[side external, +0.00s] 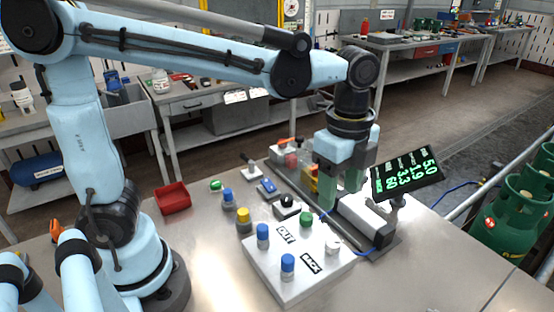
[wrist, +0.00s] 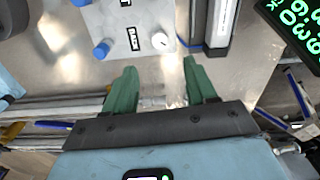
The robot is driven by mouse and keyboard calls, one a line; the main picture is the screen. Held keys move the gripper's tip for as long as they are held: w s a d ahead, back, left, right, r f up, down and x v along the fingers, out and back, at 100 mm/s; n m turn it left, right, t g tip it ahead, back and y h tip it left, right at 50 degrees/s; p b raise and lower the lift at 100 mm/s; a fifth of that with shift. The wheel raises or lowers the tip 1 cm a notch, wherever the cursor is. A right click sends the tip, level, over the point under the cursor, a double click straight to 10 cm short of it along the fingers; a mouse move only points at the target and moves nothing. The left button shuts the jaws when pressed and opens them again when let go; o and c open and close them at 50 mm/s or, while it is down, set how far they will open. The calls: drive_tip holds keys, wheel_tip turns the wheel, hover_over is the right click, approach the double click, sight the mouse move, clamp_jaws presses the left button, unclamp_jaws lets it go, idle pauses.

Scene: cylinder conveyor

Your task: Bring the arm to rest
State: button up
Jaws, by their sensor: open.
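My gripper (side external: 342,182) hangs from my light-blue arm, its green fingers pointing down beside the grey conveyor unit (side external: 366,222). In the wrist view my gripper (wrist: 160,82) has its two green fingers spread apart, with only bare metal table between them. No object is held. The white board (side external: 305,283) with OUT and BACK labels stands in front of the gripper, with blue-topped cylinders (side external: 287,264) on it. In the wrist view the board (wrist: 133,22) lies beyond the fingertips.
A display (side external: 405,172) with green digits stands right of the gripper. A red tray (side external: 172,198), a yellow-and-grey cylinder (side external: 243,220) and small switches are on the metal table (side external: 215,275). Green gas bottles (side external: 515,220) stand at the right. Air above the table's front left is free.

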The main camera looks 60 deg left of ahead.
drive_tip(key=s+a+f+n+t, duration=0.1)
drive_tip(key=s+a+n+t, duration=0.1)
drive_tip(key=a+n, duration=0.3)
drive_tip(key=s+a+f+n+t, duration=0.1)
drive_tip(key=a+n+t, duration=0.4)
drive_tip(key=n, duration=0.7)
drive_tip(key=shift+s+a+f, duration=0.15)
drive_tip(key=shift+s+a, duration=0.55)
clamp_jaws()
